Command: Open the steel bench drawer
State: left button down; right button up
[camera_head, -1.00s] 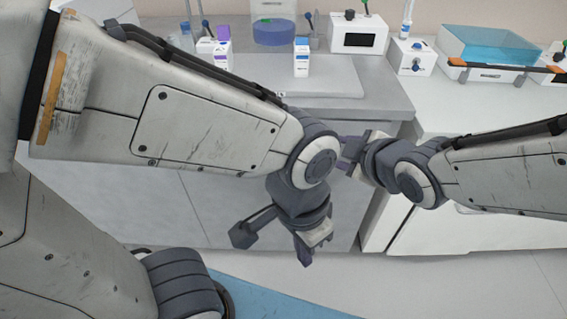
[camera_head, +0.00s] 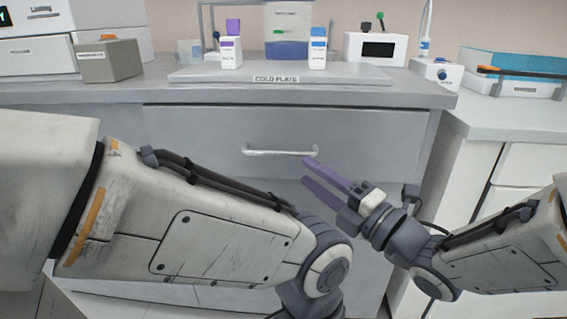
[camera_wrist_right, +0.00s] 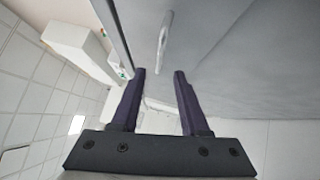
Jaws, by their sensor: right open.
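The steel bench drawer (camera_head: 330,128) is a wide grey front under the bench top, and it looks closed. Its bar handle (camera_head: 281,152) is a horizontal metal bar at the middle of the front. My right gripper (camera_head: 307,171) is open and empty, just right of and a little below the handle's right end.
A cold plate (camera_head: 275,79) with small white boxes (camera_head: 231,52) stands on the bench top (camera_head: 120,94). A grey box (camera_head: 110,60) is at the left. A white cabinet (camera_head: 510,180) stands to the right of the steel bench.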

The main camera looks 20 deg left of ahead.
aim_at(282, 154)
jog(key=b+x, duration=0.1)
jog(key=x, duration=0.7)
jog(key=shift+w+a+b, duration=0.2)
jog(key=shift+a+b, duration=0.1)
grip_shut()
dwell(1.0)
